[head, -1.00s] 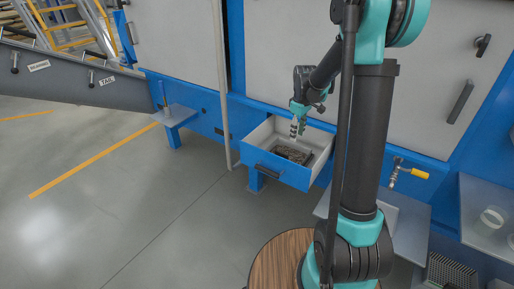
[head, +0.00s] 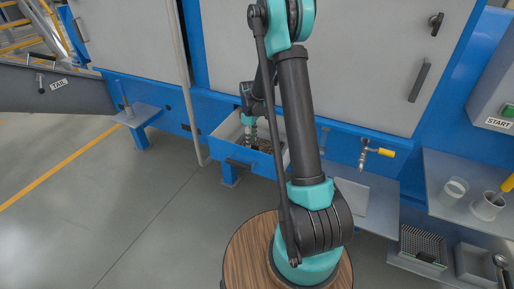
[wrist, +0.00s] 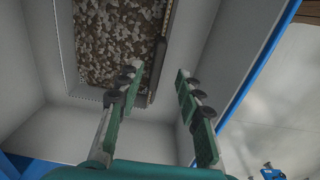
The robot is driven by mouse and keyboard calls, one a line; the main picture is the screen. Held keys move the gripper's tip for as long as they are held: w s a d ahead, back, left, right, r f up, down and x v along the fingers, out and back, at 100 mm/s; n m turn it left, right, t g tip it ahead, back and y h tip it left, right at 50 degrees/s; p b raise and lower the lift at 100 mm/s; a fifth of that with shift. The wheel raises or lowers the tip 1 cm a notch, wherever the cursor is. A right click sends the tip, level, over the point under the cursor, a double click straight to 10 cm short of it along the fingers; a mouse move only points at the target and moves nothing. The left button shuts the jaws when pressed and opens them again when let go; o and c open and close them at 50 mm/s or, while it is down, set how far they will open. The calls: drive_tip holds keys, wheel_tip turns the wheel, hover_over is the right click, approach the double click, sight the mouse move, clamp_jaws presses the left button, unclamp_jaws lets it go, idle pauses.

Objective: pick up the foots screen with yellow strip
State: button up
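A dark-framed screen lies in the bottom of the open drawer, full of brown and grey chunks; it shows in the wrist view (wrist: 112,40) and, small and partly hidden by my arm, in the head view (head: 262,145). I see no yellow strip on it. A dark bar (wrist: 153,88) runs along its right edge in the wrist view. My gripper (head: 249,142) points down inside the drawer. In the wrist view my gripper (wrist: 157,72) is open, its fingers on either side of the bar's line; I cannot tell whether they touch it.
The drawer (head: 262,166) has pale walls and a blue front close around my gripper. At the right, a mesh screen (head: 424,243) sits on a lower shelf, below a bench with cups (head: 455,190). A yellow-handled valve (head: 380,152) sticks out. The floor at left is clear.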

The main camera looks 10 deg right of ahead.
drive_tip(key=shift+w+d+f, duration=0.1)
drive_tip(key=shift+f, duration=1.3)
drive_tip(key=shift+w+d+f, duration=0.1)
drive_tip(key=shift+f, duration=1.3)
clamp_jaws()
